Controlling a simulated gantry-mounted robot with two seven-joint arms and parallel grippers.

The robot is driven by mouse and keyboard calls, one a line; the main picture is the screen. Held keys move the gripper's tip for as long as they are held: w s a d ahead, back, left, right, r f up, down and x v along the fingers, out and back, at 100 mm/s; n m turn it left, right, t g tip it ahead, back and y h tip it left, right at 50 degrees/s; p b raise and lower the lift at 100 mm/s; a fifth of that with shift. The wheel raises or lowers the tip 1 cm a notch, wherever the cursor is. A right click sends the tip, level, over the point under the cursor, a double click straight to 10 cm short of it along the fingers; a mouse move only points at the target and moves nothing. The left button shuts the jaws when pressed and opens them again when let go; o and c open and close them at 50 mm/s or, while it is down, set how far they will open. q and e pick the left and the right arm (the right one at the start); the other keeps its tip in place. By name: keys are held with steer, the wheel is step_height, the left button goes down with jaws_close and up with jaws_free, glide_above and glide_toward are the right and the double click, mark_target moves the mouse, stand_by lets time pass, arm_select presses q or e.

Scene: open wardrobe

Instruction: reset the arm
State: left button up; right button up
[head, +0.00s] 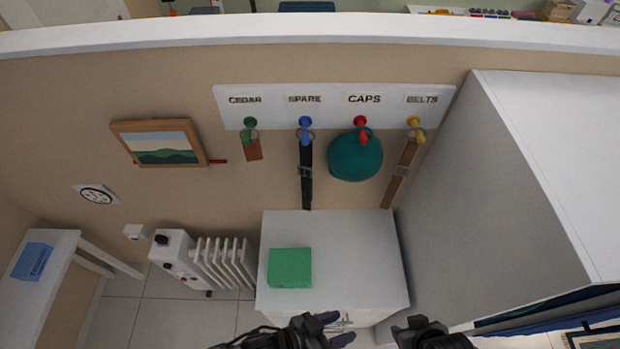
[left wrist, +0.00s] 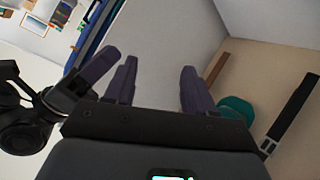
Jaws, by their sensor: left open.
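My left gripper (head: 334,329) is at the bottom middle of the head view, in front of the white cabinet. Its two purple fingers also show in the left wrist view (left wrist: 158,75), apart with nothing between them. My right gripper (head: 424,333) is just right of it at the bottom edge, dark and partly cut off. In the left wrist view, one purple finger beside a dark round part at the left seems to be my right gripper (left wrist: 88,78); its jaw gap cannot be made out.
A white cabinet (head: 340,235) bears a green box (head: 289,268). A hook board (head: 330,90) holds a brown tag, black belt (head: 306,180), teal cap (head: 352,160) and brown belt (head: 400,172). The wardrobe (head: 500,190) stands close at right. A radiator (head: 222,262) is at left.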

arm_select(q)
steer(key=w+a+r+n+t+y, duration=0.15)
steer(key=a+n+y, duration=0.3)
steer(key=a, duration=0.65)
steer(key=w+a+n+t+y, duration=0.1)
steer(key=w+a+n+y, duration=0.3)
steer(key=a, duration=0.7)
steer(key=s+a+m+g+y, duration=0.1)
steer(key=s+a+g+y, duration=0.1)
steer(key=s+a, duration=0.4)
steer(key=shift+s+r+m+g+y, duration=0.3)
steer(key=shift+s+m+g+y, duration=0.05)
steer(key=shift+g, duration=0.2)
